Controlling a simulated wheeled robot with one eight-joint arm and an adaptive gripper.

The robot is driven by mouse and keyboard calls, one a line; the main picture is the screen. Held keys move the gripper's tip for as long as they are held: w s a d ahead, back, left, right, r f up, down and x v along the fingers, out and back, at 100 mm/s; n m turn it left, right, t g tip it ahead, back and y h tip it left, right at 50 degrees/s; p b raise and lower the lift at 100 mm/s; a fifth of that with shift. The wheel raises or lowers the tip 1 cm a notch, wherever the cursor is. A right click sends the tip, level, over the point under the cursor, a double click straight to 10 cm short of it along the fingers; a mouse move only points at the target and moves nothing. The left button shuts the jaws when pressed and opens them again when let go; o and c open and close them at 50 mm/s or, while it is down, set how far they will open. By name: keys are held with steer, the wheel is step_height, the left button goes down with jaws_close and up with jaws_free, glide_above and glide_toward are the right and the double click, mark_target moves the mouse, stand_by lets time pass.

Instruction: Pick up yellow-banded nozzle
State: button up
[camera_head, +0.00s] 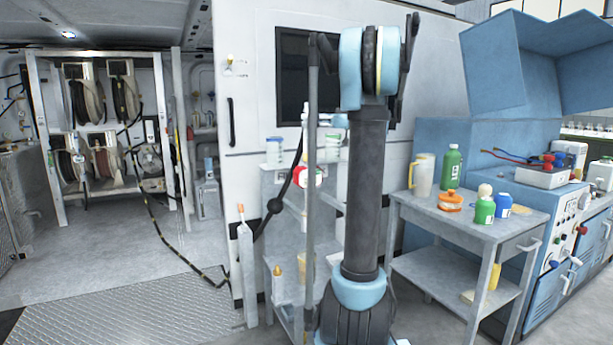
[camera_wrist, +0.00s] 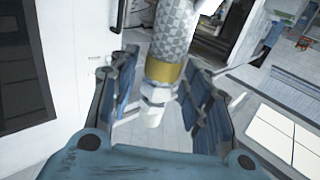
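The yellow-banded nozzle shows in the wrist view, with a grey checkered body, a yellow band (camera_wrist: 165,73) and a pale metal tip pointing down the picture. My gripper (camera_wrist: 162,88) is open, with one blue-grey finger on each side of the nozzle's lower part. A narrow gap shows between the left finger and the nozzle. The right finger lies close to it or overlaps it in the picture; I cannot tell whether they touch. In the head view I cannot make out the nozzle or my fingers around my raised arm.
A grey cart (camera_head: 470,225) with bottles and a pitcher stands right of my arm. A blue machine (camera_head: 575,230) is beyond it. A hose reel rack (camera_head: 48,150) stands at the far left, with a hose trailing over the floor. A white cabinet wall (camera_head: 255,110) is behind my arm.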

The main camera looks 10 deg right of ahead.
jaws_close()
steer(key=shift+r, duration=0.1)
step_height(320, 180, up, 10)
steer(key=shift+f, duration=0.1)
stand_by(0.5)
